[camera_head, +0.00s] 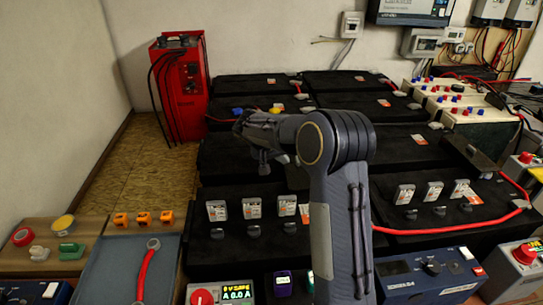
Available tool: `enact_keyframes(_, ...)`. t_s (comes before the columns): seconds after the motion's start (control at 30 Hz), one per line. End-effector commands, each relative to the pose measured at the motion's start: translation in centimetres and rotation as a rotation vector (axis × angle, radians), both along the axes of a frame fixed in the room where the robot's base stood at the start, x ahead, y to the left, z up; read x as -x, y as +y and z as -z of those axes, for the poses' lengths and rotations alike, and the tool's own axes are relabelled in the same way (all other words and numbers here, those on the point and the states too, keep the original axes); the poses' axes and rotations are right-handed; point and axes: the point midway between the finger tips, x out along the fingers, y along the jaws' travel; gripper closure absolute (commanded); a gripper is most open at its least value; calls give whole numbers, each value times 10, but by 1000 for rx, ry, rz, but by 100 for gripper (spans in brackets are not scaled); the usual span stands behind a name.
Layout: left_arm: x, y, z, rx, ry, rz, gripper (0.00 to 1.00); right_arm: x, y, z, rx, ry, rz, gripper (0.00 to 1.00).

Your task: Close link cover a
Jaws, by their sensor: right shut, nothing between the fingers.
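My right gripper (262,142) is at the middle of the view, at the end of my grey arm that rises from the bottom. It is shut with nothing seen in it, above the black battery blocks. A dark flap (470,155) stands tilted up at the right, beside a red cable on the battery bank. It looks like a raised link cover, but I cannot tell whether it is link cover a. The right gripper is well to the left of it, apart from it. My arm hides part of the middle blocks. My left gripper is not in view.
Black battery blocks (245,85) with grey terminals and tags fill the middle. A red charger unit (182,85) stands at the back left. A grey tray (110,270) holds a red cable. Instrument boxes (425,277) line the front. Bare wooden floor (140,160) lies left of the batteries.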

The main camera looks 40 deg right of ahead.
Motion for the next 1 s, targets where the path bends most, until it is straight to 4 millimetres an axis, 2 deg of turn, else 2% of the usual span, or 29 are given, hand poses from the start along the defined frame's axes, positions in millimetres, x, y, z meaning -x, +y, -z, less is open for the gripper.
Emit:
enact_keyframes(0.2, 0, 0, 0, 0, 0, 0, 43, 9, -15, 0, -1, 1, -2, 100)
enact_keyframes(0.63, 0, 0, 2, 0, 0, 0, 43, 12, -20, 1, -1, 1, 0, 100)
enact_keyframes(0.77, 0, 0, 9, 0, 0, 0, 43, 25, -43, 2, 1, 1, 4, 100)
enact_keyframes(1.0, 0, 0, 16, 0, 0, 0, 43, 55, -98, 1, -1, 2, 2, 100)
